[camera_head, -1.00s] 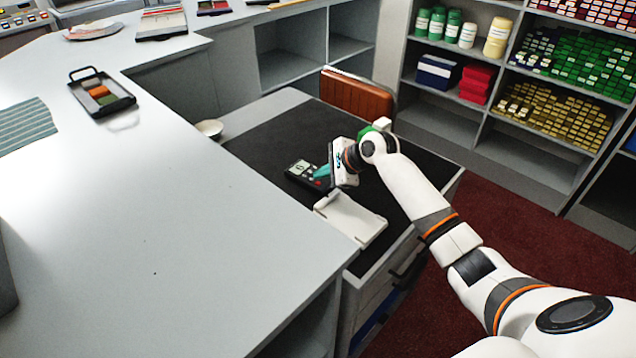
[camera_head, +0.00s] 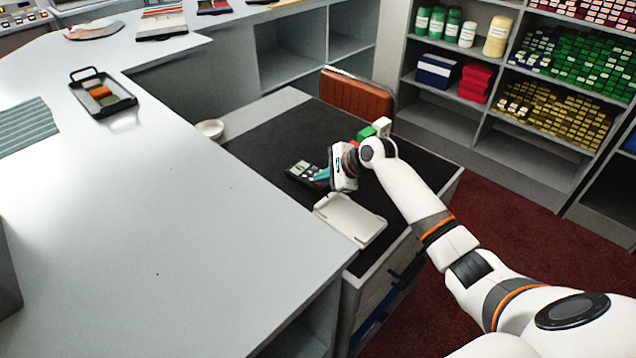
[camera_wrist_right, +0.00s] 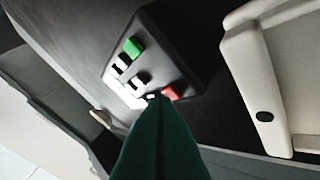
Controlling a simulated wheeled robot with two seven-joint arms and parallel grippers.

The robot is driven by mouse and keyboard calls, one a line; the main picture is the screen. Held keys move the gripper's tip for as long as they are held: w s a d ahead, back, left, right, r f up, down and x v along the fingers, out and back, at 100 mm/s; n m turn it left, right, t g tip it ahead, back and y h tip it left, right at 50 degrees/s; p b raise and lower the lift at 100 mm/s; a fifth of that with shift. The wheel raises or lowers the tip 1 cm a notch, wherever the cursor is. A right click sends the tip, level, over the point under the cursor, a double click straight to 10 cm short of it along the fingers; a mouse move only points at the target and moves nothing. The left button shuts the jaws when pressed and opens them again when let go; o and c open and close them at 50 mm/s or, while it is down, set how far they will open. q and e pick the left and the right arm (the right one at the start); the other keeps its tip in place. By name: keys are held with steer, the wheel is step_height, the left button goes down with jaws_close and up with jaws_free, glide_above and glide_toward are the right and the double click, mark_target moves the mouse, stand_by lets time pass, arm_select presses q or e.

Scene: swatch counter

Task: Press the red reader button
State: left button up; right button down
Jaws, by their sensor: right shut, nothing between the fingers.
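The reader (camera_head: 301,170) is a small black device with a light display, lying on the dark counter top. In the right wrist view, its red button (camera_wrist_right: 171,92) sits at the near edge of its face, beside white keys and a green button (camera_wrist_right: 133,47). My right gripper (camera_head: 320,175) is shut and empty, its teal fingers pointing down at the reader's right end. In the right wrist view, the fingertips (camera_wrist_right: 154,99) overlap the face just left of the red button. I cannot tell whether they touch it. The head view hides the red button. My left gripper is not in view.
A white tray-like holder (camera_head: 350,220) lies close to the reader, towards the counter's front. Small green (camera_head: 366,132) and white (camera_head: 381,125) blocks show behind my right wrist. A white bowl (camera_head: 210,128) stands at the left; dark counter behind the reader is clear.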

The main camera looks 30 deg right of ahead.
steer(key=shift+f, duration=0.3)
stand_by(0.5)
steer(key=shift+r+p, duration=0.85)
steer(key=shift+p, duration=0.6)
steer(key=shift+f, duration=0.1)
step_height(320, 180, up, 5)
steer(key=p, duration=0.6)
